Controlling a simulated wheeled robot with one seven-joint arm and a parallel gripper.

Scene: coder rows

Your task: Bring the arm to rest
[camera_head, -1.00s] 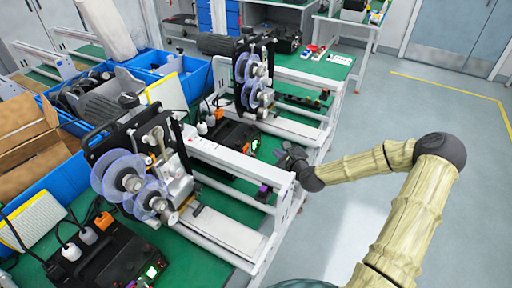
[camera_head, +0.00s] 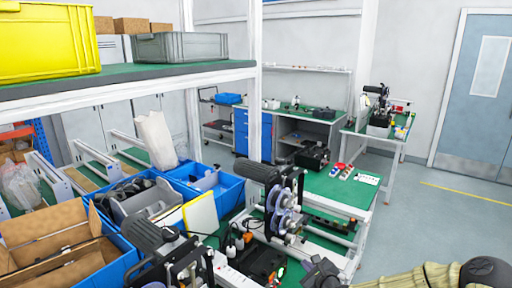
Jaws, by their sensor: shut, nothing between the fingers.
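My arm, in a pale yellow ribbed sleeve (camera_head: 425,277) with a dark elbow joint (camera_head: 484,272), lies along the bottom right edge of the head view. Its lower links are cut off by the frame. My dark gripper (camera_head: 322,272) is at the bottom edge, at the front of the green workbench (camera_head: 338,190) and close to the white rail beside the reel machine. It is shut and empty. Whether it touches the rail I cannot tell.
A reel machine (camera_head: 283,205) stands left of my gripper, with blue bins (camera_head: 207,184) and an open cardboard box (camera_head: 55,240) further left. A shelf with a yellow crate (camera_head: 48,42) is above. The grey floor (camera_head: 430,220) on the right is clear.

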